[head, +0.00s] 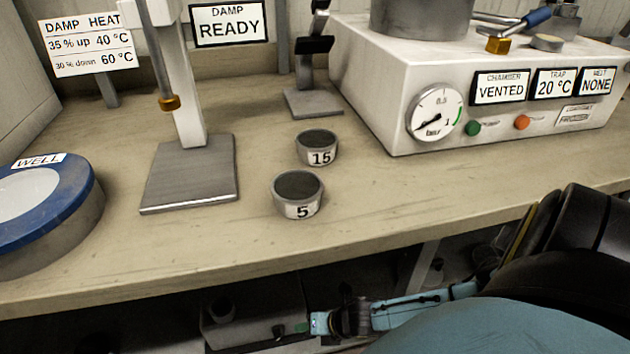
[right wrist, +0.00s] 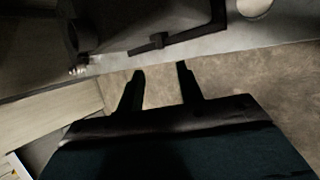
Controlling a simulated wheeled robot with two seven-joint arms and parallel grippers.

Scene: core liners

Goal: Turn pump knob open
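Under the bench, a grey box (head: 250,325) with a small round part on top and a green spot (head: 301,328) stands in shadow. It may be the pump; I cannot make out its knob for sure. My right arm reaches in from the right below the bench's front edge, its end close to the green spot. In the right wrist view my right gripper (right wrist: 160,75) has two dark fingers apart with nothing between them. Beyond them is a dark body with a black bracket (right wrist: 178,40) and a small pale fitting (right wrist: 78,71). My left gripper is out of view.
The bench (head: 400,200) overhangs the dark space below. On it stand cups marked 15 (head: 318,148) and 5 (head: 298,196), a blue-rimmed well (head: 75,205), a stand (head: 190,180), and a white chamber unit (head: 400,90) with a dial and "VENTED" sign.

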